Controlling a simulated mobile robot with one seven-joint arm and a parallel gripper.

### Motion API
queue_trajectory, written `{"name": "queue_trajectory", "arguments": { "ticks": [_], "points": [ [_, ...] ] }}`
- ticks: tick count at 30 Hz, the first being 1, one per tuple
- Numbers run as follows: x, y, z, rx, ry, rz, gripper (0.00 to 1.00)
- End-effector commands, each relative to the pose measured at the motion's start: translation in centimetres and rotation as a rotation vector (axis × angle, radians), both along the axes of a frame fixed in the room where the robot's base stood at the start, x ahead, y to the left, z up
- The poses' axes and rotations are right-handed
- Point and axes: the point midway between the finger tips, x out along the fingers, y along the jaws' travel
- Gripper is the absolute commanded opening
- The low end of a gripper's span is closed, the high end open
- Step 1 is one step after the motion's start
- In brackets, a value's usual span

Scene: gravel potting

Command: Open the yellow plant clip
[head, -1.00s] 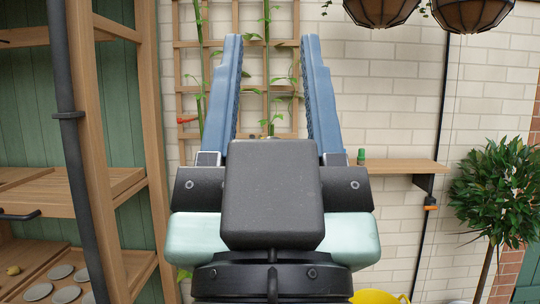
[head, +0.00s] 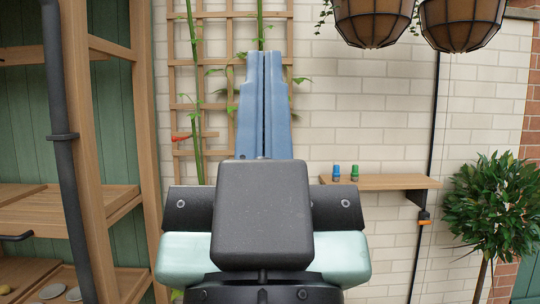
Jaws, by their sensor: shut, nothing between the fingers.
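My gripper (head: 259,58) is shut and empty, its two blue fingers pressed together and pointing up in front of the trellis (head: 214,60). Green plant stems (head: 194,85) climb the trellis, one to the left of the fingers and one rising behind them. No yellow plant clip can be made out. The fingers and gripper body hide part of the trellis and the lower stem. A red clip-like piece (head: 187,137) shows on the trellis at the left stem.
A small wooden wall shelf (head: 388,182) at the right holds a blue item (head: 336,173) and a green item (head: 354,173). Two hanging baskets (head: 372,22) are at the top right. A wooden shelving unit (head: 92,130) stands left, a leafy tree (head: 492,205) right.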

Motion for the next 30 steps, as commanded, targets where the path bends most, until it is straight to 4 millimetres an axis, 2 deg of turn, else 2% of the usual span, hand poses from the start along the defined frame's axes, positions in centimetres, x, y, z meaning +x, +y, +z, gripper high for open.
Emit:
{"name": "queue_trajectory", "arguments": {
  "ticks": [1, 6, 9, 13, 17, 30],
  "points": [
    [0.0, 0.0, 2.4, 0.0, 0.0, 0.0, 0.0],
    [0.0, 0.0, 7.6, -0.001, -0.001, 0.001, 0.0],
    [0.0, 0.0, 10.6, -0.001, -0.001, 0.001, 0.0],
    [0.0, 0.1, 13.4, -0.001, -0.001, 0.001, 0.0],
    [0.0, 0.1, 14.2, -0.001, -0.001, 0.002, 0.0],
    [0.0, 0.1, 13.8, 0.0, 0.0, 0.001, 0.0]
  ]
}}
